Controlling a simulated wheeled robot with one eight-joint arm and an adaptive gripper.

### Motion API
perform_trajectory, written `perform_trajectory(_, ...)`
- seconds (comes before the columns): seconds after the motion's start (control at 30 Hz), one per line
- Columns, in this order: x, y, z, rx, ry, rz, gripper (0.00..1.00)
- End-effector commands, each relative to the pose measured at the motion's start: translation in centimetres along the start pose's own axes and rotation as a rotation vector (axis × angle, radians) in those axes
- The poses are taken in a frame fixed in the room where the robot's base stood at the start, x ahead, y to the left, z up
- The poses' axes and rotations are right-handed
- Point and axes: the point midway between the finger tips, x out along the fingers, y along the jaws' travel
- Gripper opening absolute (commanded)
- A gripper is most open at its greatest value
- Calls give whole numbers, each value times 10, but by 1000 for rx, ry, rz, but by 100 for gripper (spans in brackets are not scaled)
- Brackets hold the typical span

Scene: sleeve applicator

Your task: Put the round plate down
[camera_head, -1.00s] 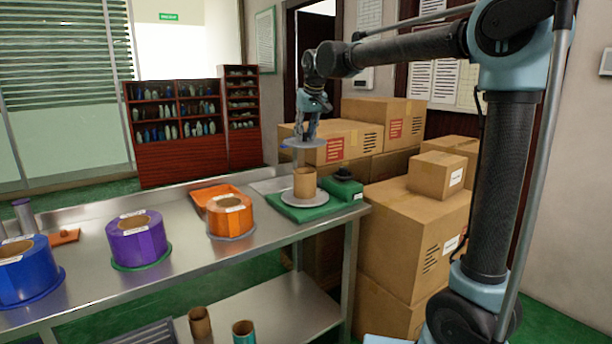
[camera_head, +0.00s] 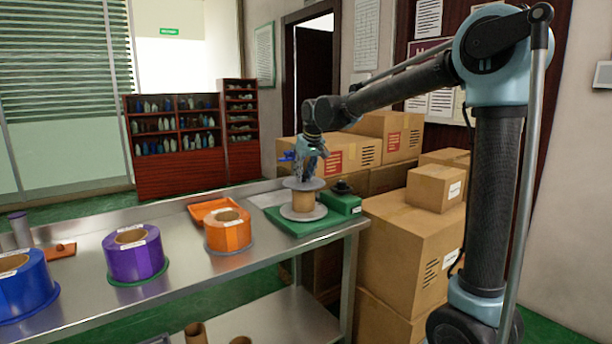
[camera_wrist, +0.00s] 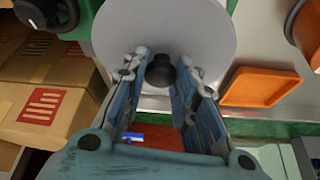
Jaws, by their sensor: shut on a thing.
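The grey round plate (camera_head: 304,184) is level at the top of the brown tube (camera_head: 303,201). I cannot tell whether it touches the tube or hovers just above it. The tube stands upright on a lower grey disc (camera_head: 303,214) on the green base (camera_head: 282,220). My gripper (camera_head: 308,170) points down over the plate. In the wrist view the plate (camera_wrist: 205,30) fills the upper middle and hides the tube. Its dark knob (camera_wrist: 160,72) sits between the fingers of my gripper (camera_wrist: 160,62), which are shut on it.
The green unit with a black knob (camera_head: 343,198) stands close right of the tube. An orange tray (camera_head: 203,210) and the orange roll (camera_head: 229,232) are to the left, then purple (camera_head: 135,254) and blue rolls (camera_head: 22,290). Cardboard boxes (camera_head: 415,240) stand right of the metal table (camera_head: 185,262).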

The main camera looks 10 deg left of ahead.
Motion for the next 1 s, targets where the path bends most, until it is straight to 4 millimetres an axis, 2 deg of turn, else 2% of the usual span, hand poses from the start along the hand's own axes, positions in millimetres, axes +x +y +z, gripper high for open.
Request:
perform_trajectory(0.33,3,-1,1,-1,0,-1,0)
perform_trajectory(0.37,3,-1,1,-1,0,-1,31)
perform_trajectory(0.43,3,-1,1,-2,0,-1,47)
perform_trajectory(0.83,0,-2,0,-2,0,-1,47)
perform_trajectory(1.0,-19,-2,0,-2,0,-1,47)
